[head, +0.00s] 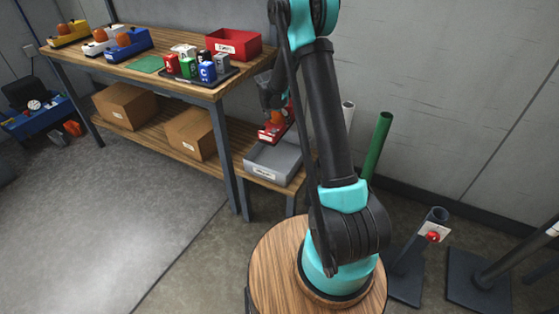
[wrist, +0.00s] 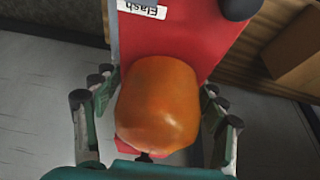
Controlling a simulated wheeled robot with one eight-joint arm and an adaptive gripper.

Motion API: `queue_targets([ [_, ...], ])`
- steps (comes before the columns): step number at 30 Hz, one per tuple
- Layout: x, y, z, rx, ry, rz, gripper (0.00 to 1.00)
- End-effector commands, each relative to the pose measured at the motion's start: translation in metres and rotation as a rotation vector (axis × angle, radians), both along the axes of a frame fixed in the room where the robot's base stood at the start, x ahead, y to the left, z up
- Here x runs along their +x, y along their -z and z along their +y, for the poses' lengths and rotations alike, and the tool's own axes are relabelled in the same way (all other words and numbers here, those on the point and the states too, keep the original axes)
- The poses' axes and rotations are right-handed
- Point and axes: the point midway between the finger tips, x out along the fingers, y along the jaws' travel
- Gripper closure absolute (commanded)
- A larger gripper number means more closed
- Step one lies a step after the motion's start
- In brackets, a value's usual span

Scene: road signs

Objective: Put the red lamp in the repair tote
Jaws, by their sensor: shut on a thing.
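The red lamp has a red base with a label reading "Flash" and an orange dome. In the head view the lamp (head: 268,135) hangs tilted in my gripper (head: 284,112), just above a grey open tote (head: 273,170). In the wrist view the lamp (wrist: 157,105) fills the middle, and my gripper's fingers (wrist: 157,110) are on both sides of its dome. The tote has a white label on its front, too small to read, so I cannot tell whether it is the repair tote. My arm hides part of the area to its right.
The workbench (head: 190,82) holds a red bin (head: 234,44), a tray of lettered blocks (head: 200,78) and yellow, white and blue lamps at its left end. Cardboard boxes (head: 125,105) sit on the lower shelf. Posts stand on the right.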

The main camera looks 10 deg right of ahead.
Motion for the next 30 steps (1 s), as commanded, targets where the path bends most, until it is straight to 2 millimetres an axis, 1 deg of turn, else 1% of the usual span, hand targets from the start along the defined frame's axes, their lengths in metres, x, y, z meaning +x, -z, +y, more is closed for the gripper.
queue_targets([
  [2, 0.003, 0.006, 0.001, -0.002, 0.012, -0.002, 0.85],
  [5, 0.004, 0.021, 0.001, -0.001, 0.017, -0.003, 0.85],
  [18, 0.003, 0.117, 0.001, -0.001, 0.015, -0.003, 0.85],
  [21, 0.003, 0.136, 0.001, -0.001, 0.015, -0.003, 0.85],
  [25, 0.003, 0.154, 0.001, -0.001, 0.014, -0.003, 0.85],
  [30, 0.003, 0.164, 0.001, -0.001, 0.014, -0.003, 0.85],
])
